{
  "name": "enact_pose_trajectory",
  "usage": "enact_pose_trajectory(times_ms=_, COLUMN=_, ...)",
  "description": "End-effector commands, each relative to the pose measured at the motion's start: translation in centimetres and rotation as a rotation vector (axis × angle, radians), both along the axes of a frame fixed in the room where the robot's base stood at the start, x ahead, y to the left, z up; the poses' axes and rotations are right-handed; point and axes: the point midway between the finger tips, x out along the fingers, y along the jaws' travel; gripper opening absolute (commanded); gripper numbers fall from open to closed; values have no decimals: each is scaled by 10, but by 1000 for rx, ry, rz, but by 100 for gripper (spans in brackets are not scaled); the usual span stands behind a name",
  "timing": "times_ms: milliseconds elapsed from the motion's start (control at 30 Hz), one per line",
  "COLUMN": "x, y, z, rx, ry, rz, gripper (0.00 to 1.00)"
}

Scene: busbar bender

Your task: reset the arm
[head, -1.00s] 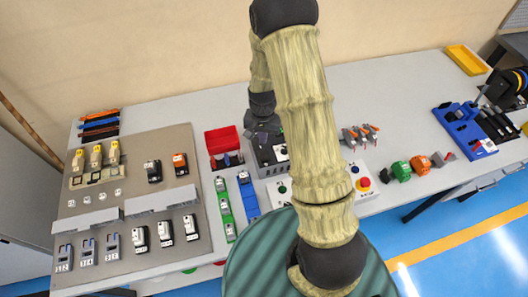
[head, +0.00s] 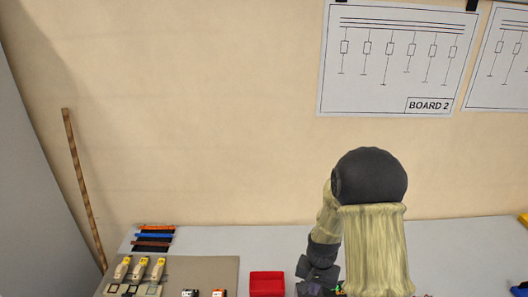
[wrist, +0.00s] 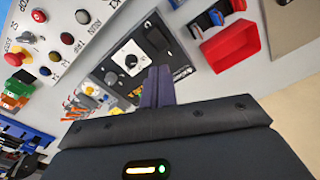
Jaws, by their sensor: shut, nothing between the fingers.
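My gripper shows in the wrist view (wrist: 158,86) with its dark fingers together and nothing between them. It is held above the bench, over a dark grey box with a black knob (wrist: 128,60). In the head view my gripper (head: 312,284) is at the lower middle, partly cut off by the bottom edge, beside my raised arm. My arm is bent, with its dark elbow against the wall behind.
A red bin (head: 267,283) stands on the bench left of my gripper. A panel with yellow-topped parts (head: 140,268) and several coloured strips (head: 153,238) lie further left. A wall sheet marked BOARD 2 (head: 395,55) hangs above. A control box has a red button (wrist: 27,37).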

Motion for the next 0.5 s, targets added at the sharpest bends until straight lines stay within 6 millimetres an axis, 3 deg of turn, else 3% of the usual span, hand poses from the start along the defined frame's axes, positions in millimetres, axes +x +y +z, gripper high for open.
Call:
enact_pose_trajectory(times_ms=33, x=-7, y=0, z=17, rx=0, ry=-20, rz=30, gripper=0)
enact_pose_trajectory(times_ms=200, x=-35, y=0, z=63, rx=-8, ry=-71, rz=143, gripper=0)
enact_pose_trajectory(times_ms=500, x=-97, y=-1, z=122, rx=-39, ry=-157, rz=337, gripper=0)
